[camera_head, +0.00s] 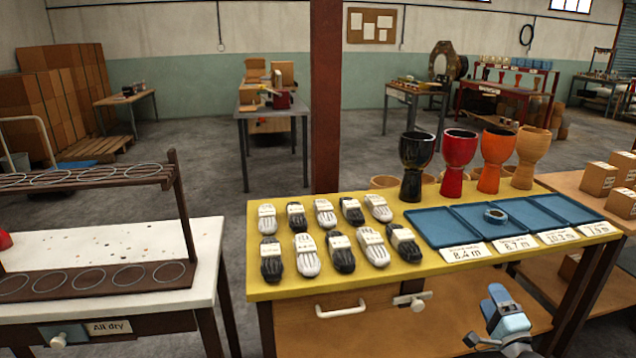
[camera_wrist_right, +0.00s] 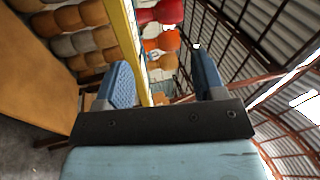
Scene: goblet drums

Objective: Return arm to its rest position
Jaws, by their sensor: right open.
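My right gripper (camera_head: 492,316) is in front of the yellow table's (camera_head: 345,288) front edge, at the lower right of the head view. In the right wrist view the gripper (camera_wrist_right: 165,82) has its two blue fingers wide apart with nothing held between them. My left gripper is not in view. Black (camera_head: 415,165), red (camera_head: 458,162), orange (camera_head: 494,160) and tan (camera_head: 531,157) goblet drums stand upright at the table's back right. A small round coil (camera_head: 495,215) lies in the blue divided tray (camera_head: 432,231).
Several black and white cord bundles (camera_head: 306,255) lie in two rows on the table's left. Labels (camera_head: 465,252) line the tray's front. A white table with a drying rack (camera_head: 95,282) stands left, and a wooden shelf with boxes (camera_head: 598,178) right. A red post (camera_head: 325,100) rises behind.

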